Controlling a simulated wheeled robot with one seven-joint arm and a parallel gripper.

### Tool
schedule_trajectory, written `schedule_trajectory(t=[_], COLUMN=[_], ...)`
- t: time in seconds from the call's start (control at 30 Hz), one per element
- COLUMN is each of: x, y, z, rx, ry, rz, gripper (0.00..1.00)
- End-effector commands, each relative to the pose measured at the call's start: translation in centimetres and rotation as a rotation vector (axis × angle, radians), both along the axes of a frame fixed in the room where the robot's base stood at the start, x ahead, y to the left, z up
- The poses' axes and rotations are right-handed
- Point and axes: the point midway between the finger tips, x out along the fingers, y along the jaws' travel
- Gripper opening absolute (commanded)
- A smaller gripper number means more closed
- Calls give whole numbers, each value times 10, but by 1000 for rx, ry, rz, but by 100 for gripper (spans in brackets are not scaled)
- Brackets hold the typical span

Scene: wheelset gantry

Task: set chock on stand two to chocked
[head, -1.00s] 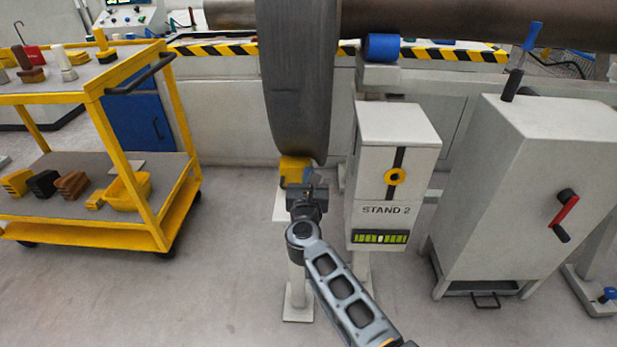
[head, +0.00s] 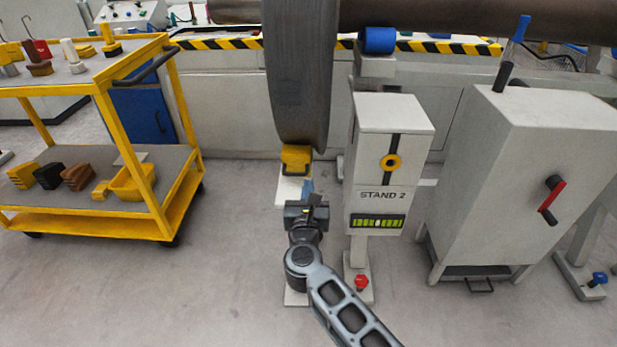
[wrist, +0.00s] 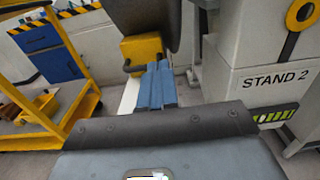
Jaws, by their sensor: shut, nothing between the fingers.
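The yellow chock (head: 296,158) sits on a pale plate (head: 291,188) on a post, under the large dark wheel (head: 299,75) and close against its lower edge. In the wrist view the chock (wrist: 141,47) has a dark handle on its left side. My gripper (head: 307,186) is shut and empty in front of the chock, apart from it. Its blue fingers (wrist: 156,84) show together in the wrist view, pointing at the chock. The stand two box (head: 389,165) is just right of my gripper, with a yellow ring and a green-lit indicator (head: 378,222).
A yellow cart (head: 104,100) with tools and blocks stands at the left. A grey cabinet (head: 530,170) with a red-handled crank (head: 551,200) is at the right. A red knob (head: 361,283) is low on the stand's base.

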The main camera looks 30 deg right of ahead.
Motion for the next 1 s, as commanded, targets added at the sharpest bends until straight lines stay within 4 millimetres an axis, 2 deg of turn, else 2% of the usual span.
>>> schedule_trajectory(t=[0.1, 0.23, 0.87, 1.0], x=[-15, -24, -27, -38], y=[11, 18, 20, 16], z=[0, 0, 0, 2], rx=[0, -1, -1, -63], ry=[1, 1, 1, 26], rz=[3, 2, 1, 10], gripper=[0, 0, 0, 0])
